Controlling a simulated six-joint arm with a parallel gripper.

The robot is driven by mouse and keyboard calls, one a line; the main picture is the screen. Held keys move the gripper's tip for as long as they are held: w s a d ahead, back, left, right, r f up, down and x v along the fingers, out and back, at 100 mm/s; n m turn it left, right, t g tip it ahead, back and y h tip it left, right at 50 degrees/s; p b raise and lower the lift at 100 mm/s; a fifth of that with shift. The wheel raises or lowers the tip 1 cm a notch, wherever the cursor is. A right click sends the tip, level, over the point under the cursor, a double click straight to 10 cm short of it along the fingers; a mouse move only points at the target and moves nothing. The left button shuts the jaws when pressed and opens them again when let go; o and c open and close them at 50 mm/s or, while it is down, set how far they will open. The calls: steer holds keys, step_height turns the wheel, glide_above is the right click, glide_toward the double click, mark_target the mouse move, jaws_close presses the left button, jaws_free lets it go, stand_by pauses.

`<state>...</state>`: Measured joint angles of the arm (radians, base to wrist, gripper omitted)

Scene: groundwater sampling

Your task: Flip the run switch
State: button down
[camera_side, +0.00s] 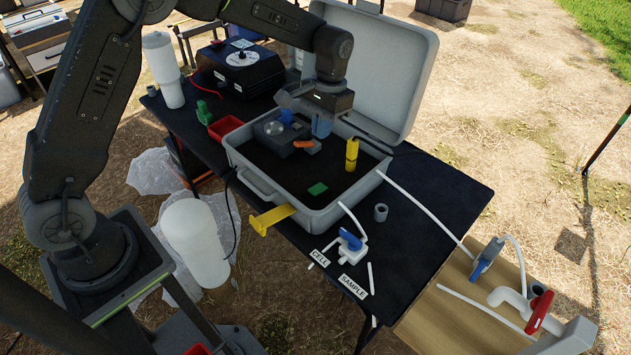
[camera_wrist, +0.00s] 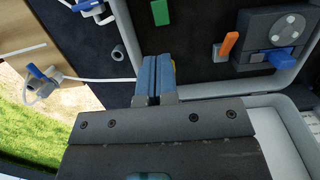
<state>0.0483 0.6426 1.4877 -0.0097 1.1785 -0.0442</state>
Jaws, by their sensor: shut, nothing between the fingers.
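A dark control box (camera_side: 290,133) with a round pale dial sits inside the open grey case (camera_side: 262,190). It shows at the upper right in the wrist view (camera_wrist: 245,68), with a blue knob (camera_wrist: 283,36) by the dial. An orange bar-shaped piece (camera_side: 303,144) lies at its side; it shows in the wrist view too (camera_wrist: 228,45). No label tells which part is the run switch. My gripper (camera_side: 321,128) is shut and empty, with blue fingertips, over the case beside the control box. In the wrist view, my fingers (camera_wrist: 155,75) are apart from the orange piece.
A yellow probe (camera_side: 352,152) stands upright in the case, close to my gripper. The raised lid (camera_side: 385,60) stands behind my wrist. A green block (camera_side: 317,188) lies on the case floor. A blue-handled valve (camera_side: 350,240) and tubing are on the dark table (camera_side: 440,200).

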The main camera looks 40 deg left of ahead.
mark_target(314, 190)
steer(key=shift+w+f, duration=0.35)
steer(key=shift+f, duration=0.4)
steer(key=s+f, duration=0.1)
steer(key=f, duration=0.3)
steer(key=s+f, duration=0.1)
steer(key=f, duration=0.8)
steer(key=shift+s+f, duration=0.4)
